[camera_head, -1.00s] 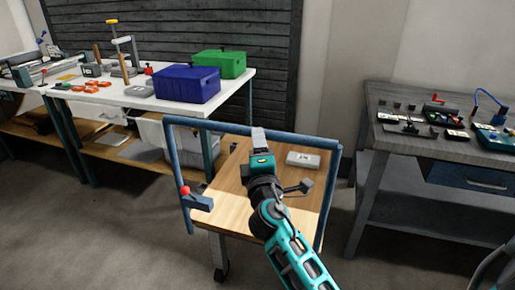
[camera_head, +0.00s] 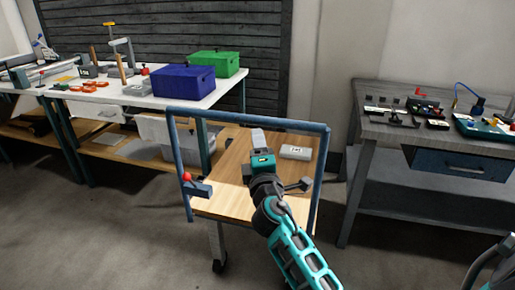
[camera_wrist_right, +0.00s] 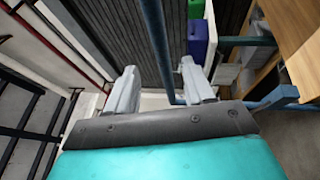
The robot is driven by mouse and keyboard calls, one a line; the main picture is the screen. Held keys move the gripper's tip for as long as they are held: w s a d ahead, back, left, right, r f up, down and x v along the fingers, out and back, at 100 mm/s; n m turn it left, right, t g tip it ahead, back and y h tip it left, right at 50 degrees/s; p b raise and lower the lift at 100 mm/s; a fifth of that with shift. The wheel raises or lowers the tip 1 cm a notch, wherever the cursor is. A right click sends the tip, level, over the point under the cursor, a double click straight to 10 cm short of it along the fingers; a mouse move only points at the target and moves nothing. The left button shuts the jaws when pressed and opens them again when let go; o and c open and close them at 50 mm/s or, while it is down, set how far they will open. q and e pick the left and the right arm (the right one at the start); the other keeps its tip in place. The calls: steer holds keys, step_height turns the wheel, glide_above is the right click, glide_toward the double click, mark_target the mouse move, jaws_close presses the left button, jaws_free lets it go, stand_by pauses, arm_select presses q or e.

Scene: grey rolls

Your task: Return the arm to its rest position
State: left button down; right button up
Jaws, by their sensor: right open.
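My right arm reaches up from the bottom of the head view over a wooden-topped cart (camera_head: 222,208) with a blue tube frame. Its right gripper (camera_head: 258,137) is above the cart top, left of a small grey labelled block (camera_head: 296,152). In the wrist view the two pale fingers of the right gripper (camera_wrist_right: 160,90) stand apart with nothing between them. They point towards the dark slatted wall and the blue frame tube. My left gripper is not in view.
The blue cart frame (camera_head: 250,118) rises close to my gripper. A red-knobbed clamp (camera_head: 197,186) sits at the cart's left edge. A white bench (camera_head: 130,97) carries blue (camera_head: 184,83) and green (camera_head: 214,63) boxes. A grey table (camera_head: 440,136) with parts stands right.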

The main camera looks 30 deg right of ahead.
stand_by(0.6)
steer(key=s+a+f+m+g+y+p, duration=0.1)
steer(key=s+a+f+m+g+y, duration=0.1)
steer(key=s+a+f+y, duration=0.3)
steer(key=s+a+f+m+g+p, duration=0.1)
steer(key=s+f+m+p, duration=0.1)
steer(key=f, duration=0.5)
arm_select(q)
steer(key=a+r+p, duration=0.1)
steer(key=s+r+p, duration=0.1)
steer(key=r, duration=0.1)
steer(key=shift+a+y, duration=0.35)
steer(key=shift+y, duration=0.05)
arm_select(e)
steer(key=s+a+f+m+g+y, duration=0.2)
steer(key=s+a+f+m, duration=0.1)
steer(key=s, duration=0.5)
steer(key=s+a+f+m+g+y, duration=0.2)
steer(key=s+a+f+m+y, duration=0.1)
steer(key=s, duration=0.5)
step_height(320, 180, down, 4)
steer(key=a+m, duration=0.1)
steer(key=a, duration=0.1)
steer(key=shift+s+a+y, duration=0.25)
steer(key=shift+a+y, duration=0.05)
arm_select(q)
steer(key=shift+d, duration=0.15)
arm_select(e)
steer(key=shift+r, duration=0.1)
